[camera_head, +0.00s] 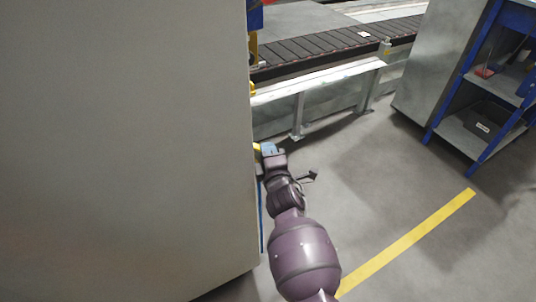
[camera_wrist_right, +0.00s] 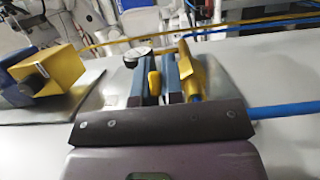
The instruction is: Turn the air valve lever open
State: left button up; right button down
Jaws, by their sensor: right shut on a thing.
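The air valve lever (camera_wrist_right: 154,82) is a short yellow bar in the right wrist view. My right gripper (camera_wrist_right: 158,66) is shut on it, with dark blue-grey fingers on either side. In the head view the right gripper (camera_head: 267,149) is at the right edge of the big grey cabinet (camera_head: 125,140), reaching round to its side face. A bit of yellow shows at its tip, but the lever itself is mostly hidden there. A yellow fitting (camera_wrist_right: 194,72) is right of the fingers in the wrist view. My left gripper is out of view.
A round gauge (camera_wrist_right: 137,54) is behind the fingers. A yellow block (camera_wrist_right: 50,74) is at left, a blue hose (camera_wrist_right: 285,107) at right. A conveyor (camera_head: 330,45) is at the back, a blue-framed shelf (camera_head: 480,125) at right. The floor between is clear.

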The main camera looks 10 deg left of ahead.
jog(key=shift+r, duration=0.1)
jog(key=c, duration=1.2)
grip_release()
jog(key=shift+c, duration=0.2)
jog(key=shift+s, duration=0.1)
